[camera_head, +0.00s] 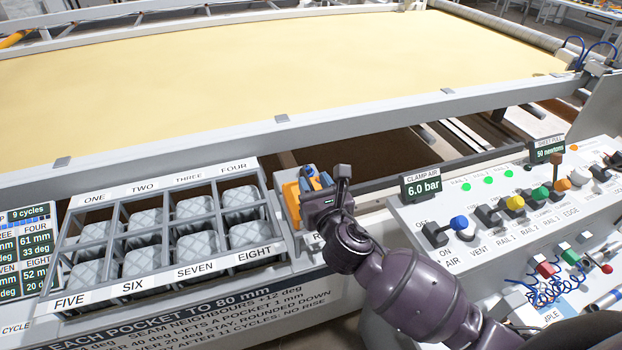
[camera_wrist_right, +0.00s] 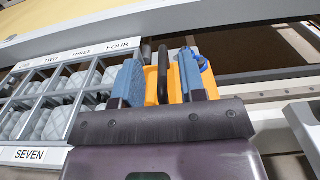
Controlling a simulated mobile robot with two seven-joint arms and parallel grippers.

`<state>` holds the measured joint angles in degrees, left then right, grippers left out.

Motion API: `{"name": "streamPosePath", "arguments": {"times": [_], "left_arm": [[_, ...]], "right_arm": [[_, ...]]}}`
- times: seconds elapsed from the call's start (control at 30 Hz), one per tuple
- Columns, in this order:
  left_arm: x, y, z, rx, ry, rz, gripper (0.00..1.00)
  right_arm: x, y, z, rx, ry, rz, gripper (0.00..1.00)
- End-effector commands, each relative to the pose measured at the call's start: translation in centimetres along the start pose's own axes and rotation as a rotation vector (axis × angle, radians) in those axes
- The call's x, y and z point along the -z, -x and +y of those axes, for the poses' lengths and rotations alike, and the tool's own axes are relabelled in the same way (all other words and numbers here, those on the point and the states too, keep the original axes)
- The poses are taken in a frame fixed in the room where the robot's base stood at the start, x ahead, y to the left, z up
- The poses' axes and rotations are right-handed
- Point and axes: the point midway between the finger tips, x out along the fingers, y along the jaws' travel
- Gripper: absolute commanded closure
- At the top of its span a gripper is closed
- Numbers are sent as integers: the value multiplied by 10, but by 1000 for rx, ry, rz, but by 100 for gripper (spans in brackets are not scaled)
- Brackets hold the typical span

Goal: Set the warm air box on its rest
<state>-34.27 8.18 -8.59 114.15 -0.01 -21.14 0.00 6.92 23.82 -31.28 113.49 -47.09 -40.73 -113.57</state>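The warm air box (camera_head: 291,204) is an orange body with blue at its top, just right of the pocket rack in the head view. It stands at a pale ledge (camera_head: 308,243) whose label is mostly hidden by my arm. Whether it sits fully on the ledge cannot be told. My right gripper (camera_head: 325,192) is at the box. In the right wrist view, its blue-padded fingers (camera_wrist_right: 160,82) stand apart, with the box's orange body (camera_wrist_right: 151,87) and upright black handle (camera_wrist_right: 163,74) showing between them. Gaps show beside the handle. My left gripper is out of view.
The rack (camera_head: 110,187) of grey quilted pockets, labelled ONE to EIGHT, is close on the left. A control panel (camera_head: 465,262) with coloured levers and a clamp air display (camera_head: 421,186) reading 6.0 bar is on the right. A pale rail (camera_head: 350,116) and yellow quilt (camera_head: 270,65) lie behind.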

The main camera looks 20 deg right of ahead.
Motion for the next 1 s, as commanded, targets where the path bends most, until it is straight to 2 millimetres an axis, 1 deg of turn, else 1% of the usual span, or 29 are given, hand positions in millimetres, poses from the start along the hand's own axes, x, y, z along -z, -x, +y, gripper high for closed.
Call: {"name": "streamPosePath", "arguments": {"times": [0.03,0.2,0.3,0.43,0.6,0.83,0.93,1.0], "left_arm": [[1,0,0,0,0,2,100],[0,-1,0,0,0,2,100],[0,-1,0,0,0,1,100],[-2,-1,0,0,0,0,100],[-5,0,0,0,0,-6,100],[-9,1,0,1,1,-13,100],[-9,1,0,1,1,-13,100],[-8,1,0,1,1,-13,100]], "right_arm": [[0,11,0,-1,-2,1,62],[1,45,0,-1,-2,1,62],[0,63,0,-1,-2,0,62],[1,81,0,0,-1,1,62],[0,93,0,0,-1,0,62],[2,96,-1,1,-22,6,62],[13,98,-4,6,-128,41,62],[26,100,-8,17,-268,82,62]]}}
